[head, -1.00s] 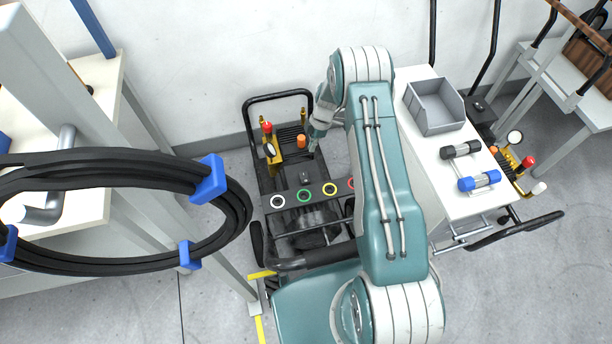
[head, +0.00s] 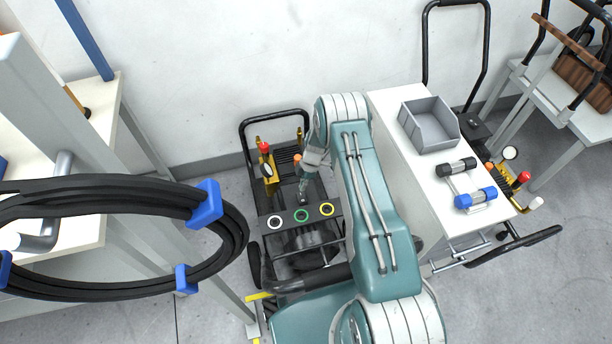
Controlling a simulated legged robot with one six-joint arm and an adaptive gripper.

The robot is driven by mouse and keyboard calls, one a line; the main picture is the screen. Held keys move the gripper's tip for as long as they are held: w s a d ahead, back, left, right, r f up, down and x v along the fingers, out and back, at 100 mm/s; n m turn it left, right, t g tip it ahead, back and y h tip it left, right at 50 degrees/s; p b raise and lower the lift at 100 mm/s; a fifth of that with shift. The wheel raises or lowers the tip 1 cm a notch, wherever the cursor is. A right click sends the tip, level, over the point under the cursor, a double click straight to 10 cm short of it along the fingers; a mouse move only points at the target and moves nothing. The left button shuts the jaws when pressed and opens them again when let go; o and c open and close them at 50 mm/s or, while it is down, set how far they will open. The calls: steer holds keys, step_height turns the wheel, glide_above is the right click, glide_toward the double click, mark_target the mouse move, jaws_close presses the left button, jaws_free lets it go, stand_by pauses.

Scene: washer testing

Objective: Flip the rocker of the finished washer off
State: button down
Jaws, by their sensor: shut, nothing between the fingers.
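A black-framed pressure washer (head: 248,150) stands by the wall with a gold pump, a red knob (head: 264,147) and an orange cap (head: 297,159). White, green and yellow rings (head: 301,215) sit along its front bar. My gripper (head: 302,200) is shut and empty, pointing down over the washer just behind the green ring. The rocker is not discernible; my gripper covers the spot behind the ring bar. A second washer (head: 512,180) is partly visible at the right, beyond the white table.
A white table (head: 392,108) right of my arm holds a grey bin (head: 430,125) and black and blue cylinders (head: 476,198). A black hose coil (head: 120,290) hangs at the left near a grey post. Clear floor lies at the lower right.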

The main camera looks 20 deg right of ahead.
mark_target(301, 200)
steer(key=f, duration=0.1)
steer(key=s+f, duration=0.1)
steer(key=f, duration=0.1)
steer(key=s+f, duration=0.1)
steer(key=shift+a+f, duration=0.2)
steer(key=shift+f, duration=0.15)
steer(key=shift+f, duration=0.1)
steer(key=shift+s+f+t, duration=0.35)
steer(key=shift+t, duration=0.25)
steer(key=shift+w, duration=0.1)
steer(key=shift+w+r, duration=0.35)
steer(key=shift+w, duration=0.35)
